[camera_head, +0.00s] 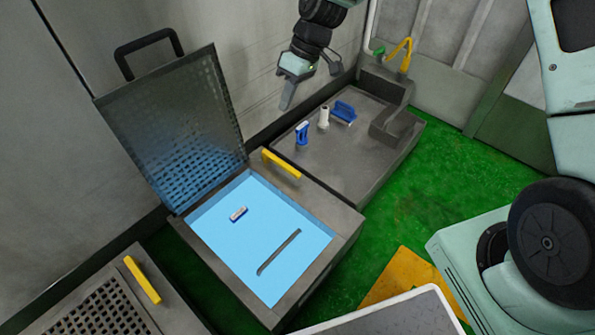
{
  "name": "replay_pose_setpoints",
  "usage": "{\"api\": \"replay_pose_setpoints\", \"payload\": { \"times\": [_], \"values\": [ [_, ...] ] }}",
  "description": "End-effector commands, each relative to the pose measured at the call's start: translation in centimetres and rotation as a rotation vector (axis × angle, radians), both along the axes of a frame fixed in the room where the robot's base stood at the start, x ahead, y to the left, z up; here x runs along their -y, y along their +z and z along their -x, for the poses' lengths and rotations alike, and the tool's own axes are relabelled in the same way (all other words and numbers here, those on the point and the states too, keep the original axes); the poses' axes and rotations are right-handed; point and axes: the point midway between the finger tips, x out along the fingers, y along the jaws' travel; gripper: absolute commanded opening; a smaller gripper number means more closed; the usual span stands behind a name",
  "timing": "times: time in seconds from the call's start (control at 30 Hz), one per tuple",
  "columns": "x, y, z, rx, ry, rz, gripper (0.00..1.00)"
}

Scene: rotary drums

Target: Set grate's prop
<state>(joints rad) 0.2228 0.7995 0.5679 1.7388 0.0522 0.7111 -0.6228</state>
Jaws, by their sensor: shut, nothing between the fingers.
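The perforated grate (178,125) stands raised at the back left edge of an open basin with a blue inside (215,245). A black handle (148,45) sits on the grate's upper edge. A thin dark bar (278,252), which may be the prop, lies or hangs slantwise in the basin; I cannot tell how it is fixed. A yellow bar handle (281,164) is on the basin's far rim. My gripper (287,102) is shut and empty, hanging above the back of the grey tray behind the basin, apart from the grate.
The grey tray (375,165) holds a blue-and-white item (302,133), a white bottle-like item (323,117) and a blue brush-like item (344,112). A small white-and-blue item (238,214) is in the basin. Another grate with a yellow handle (142,279) is at lower left. Green floor (440,180) is open at right.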

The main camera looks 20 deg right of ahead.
Motion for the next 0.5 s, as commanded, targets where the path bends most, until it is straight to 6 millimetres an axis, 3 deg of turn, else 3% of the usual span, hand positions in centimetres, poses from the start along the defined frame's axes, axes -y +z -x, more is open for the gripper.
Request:
{"api": "replay_pose_setpoints", "payload": {
  "times": [0.03, 0.5],
  "values": [
    [0.9, -3.0, -1.1, 0.001, -0.011, -0.018, 0.00],
    [9.4, -19.3, -9.0, 0.063, -0.094, -0.161, 0.00]
  ]
}}
